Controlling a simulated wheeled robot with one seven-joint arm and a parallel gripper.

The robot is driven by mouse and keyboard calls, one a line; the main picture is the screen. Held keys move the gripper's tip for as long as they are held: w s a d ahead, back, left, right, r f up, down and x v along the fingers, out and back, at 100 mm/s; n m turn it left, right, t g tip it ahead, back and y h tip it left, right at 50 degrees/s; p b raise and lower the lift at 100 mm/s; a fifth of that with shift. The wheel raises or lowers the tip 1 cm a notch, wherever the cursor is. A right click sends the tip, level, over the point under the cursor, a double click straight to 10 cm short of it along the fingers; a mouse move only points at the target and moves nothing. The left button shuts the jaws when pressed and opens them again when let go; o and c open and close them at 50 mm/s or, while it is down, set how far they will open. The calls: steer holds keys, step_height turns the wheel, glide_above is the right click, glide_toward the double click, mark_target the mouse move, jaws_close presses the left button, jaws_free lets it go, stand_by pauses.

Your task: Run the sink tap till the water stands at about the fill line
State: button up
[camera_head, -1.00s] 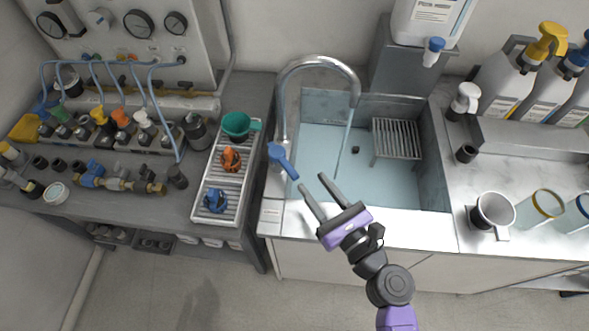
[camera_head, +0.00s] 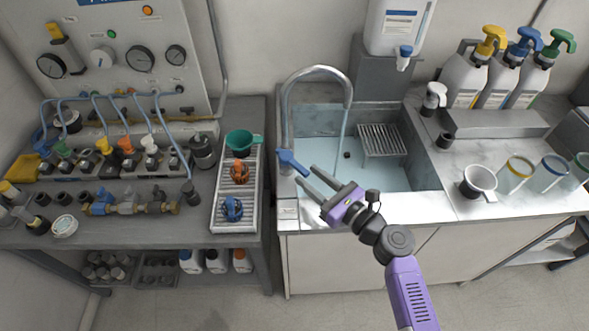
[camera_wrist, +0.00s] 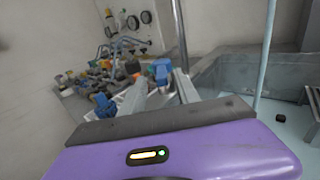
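The chrome sink tap (camera_head: 287,105) arches over the basin, and a thin stream of water (camera_head: 344,125) falls from its spout. The stream also shows in the wrist view (camera_wrist: 265,55). The sink basin (camera_head: 415,150) looks pale blue inside; I cannot make out the water level or a fill line. My gripper (camera_head: 305,174) is open and empty, its fingertips close beside the lever's end. In the wrist view the lever (camera_wrist: 160,71) shows just beyond the fingers; contact is unclear.
A grey rack (camera_head: 383,140) and a small black plug-like piece (camera_head: 347,155) are in the basin. A slatted tray (camera_head: 226,215) with a green cup (camera_head: 241,138) lies left of the sink.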

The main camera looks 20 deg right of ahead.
mark_target(292, 162)
steer(key=shift+x, duration=2.25)
steer(key=shift+d, duration=0.15)
jaws_close()
